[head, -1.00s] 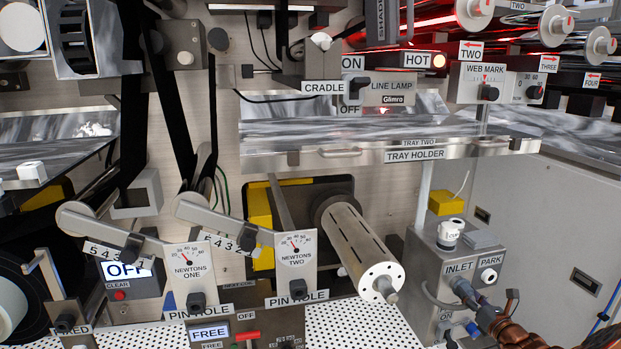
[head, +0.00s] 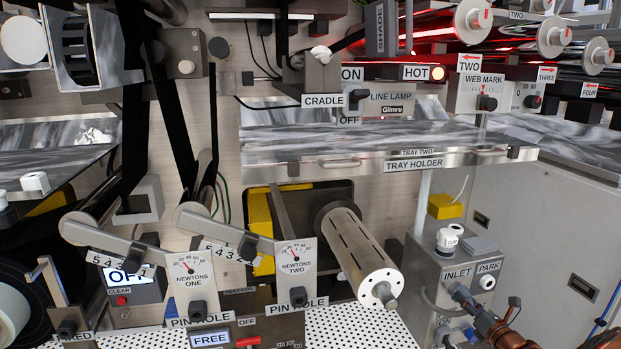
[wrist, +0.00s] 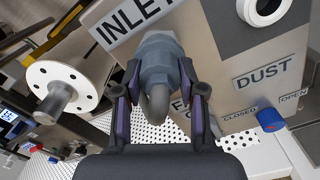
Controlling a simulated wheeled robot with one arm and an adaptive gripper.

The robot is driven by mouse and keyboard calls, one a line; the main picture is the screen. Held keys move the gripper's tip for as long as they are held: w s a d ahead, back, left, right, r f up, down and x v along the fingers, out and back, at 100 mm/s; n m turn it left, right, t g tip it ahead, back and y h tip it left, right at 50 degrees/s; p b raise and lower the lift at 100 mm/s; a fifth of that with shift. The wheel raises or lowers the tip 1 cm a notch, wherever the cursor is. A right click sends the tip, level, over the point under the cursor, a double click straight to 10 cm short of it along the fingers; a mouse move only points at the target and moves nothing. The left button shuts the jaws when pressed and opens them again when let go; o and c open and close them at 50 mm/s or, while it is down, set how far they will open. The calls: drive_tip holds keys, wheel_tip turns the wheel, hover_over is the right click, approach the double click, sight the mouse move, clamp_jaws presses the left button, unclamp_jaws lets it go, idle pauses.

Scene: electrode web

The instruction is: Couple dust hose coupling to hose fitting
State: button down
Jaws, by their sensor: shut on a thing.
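In the wrist view, my gripper (wrist: 160,93) is shut on the grey dust hose coupling (wrist: 157,62), one finger on each side of it. A bent grey hose part (wrist: 157,101) curves from the coupling towards the camera. The coupling is at the panel under the INLET label (wrist: 131,22). The hose fitting behind it is hidden, so I cannot tell whether the two are seated together. In the head view, the grey coupling (head: 461,294) shows at the INLET face of the grey box (head: 426,292), with my copper-coloured arm entering from the lower right.
A white round PARK port (head: 488,282) sits right of INLET. A blue valve knob (wrist: 270,119) stands by the DUST, CLOSED and OPEN labels. A slotted metal roller (head: 358,258) sticks out left of the box. The tray holder (head: 400,165) hangs above.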

drive_tip(key=shift+f, duration=0.1)
drive_tip(key=c, duration=0.6)
unclamp_jaws()
drive_tip(key=p+v, duration=0.3)
drive_tip(key=v, duration=0.6)
drive_tip(key=shift+p, duration=0.4)
